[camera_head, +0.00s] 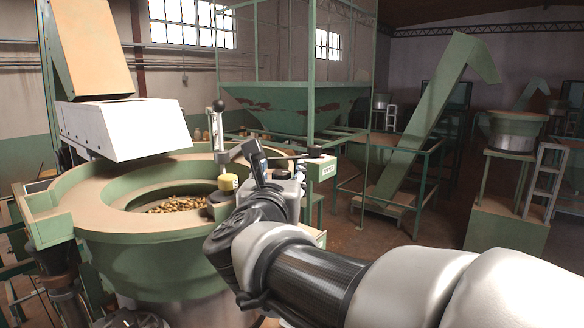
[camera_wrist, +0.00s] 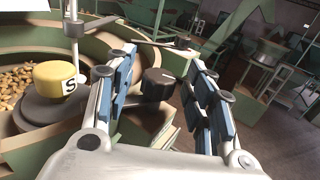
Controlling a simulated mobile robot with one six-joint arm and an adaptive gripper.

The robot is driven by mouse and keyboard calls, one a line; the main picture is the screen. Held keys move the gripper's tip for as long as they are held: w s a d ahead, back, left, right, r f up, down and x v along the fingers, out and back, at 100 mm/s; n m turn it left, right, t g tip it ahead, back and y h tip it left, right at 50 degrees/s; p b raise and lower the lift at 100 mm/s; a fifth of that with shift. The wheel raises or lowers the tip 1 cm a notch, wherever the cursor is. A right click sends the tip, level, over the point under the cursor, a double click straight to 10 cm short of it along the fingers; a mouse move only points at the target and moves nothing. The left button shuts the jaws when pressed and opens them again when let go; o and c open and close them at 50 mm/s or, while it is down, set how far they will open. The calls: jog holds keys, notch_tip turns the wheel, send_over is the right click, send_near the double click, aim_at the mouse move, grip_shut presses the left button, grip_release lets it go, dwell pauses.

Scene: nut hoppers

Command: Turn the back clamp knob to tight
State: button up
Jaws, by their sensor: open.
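A black knob (camera_wrist: 157,84) with a pale mark on top shows between my fingers in the wrist view, apart from the right one; contact with the left is unclear. Another black knob (camera_wrist: 182,43) stands farther off at the end of a thin rod, and also shows in the head view (camera_head: 315,151). I cannot tell for certain which is the back clamp knob. My gripper (camera_wrist: 165,64) is open, its blue-padded fingers spread apart. In the head view my gripper (camera_head: 266,162) is over the right rim of the green bowl (camera_head: 150,234) and partly hides the area.
A yellow cap (camera_wrist: 58,78) marked S sits left of my fingers, also in the head view (camera_head: 228,182). An upright lever with a black ball (camera_head: 218,105) rises behind it. Nuts (camera_head: 180,204) lie in the bowl. A white chute (camera_head: 130,128) overhangs the bowl's left.

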jog(key=shift+w, duration=0.85)
jog(key=shift+c, duration=0.3)
grip_shut()
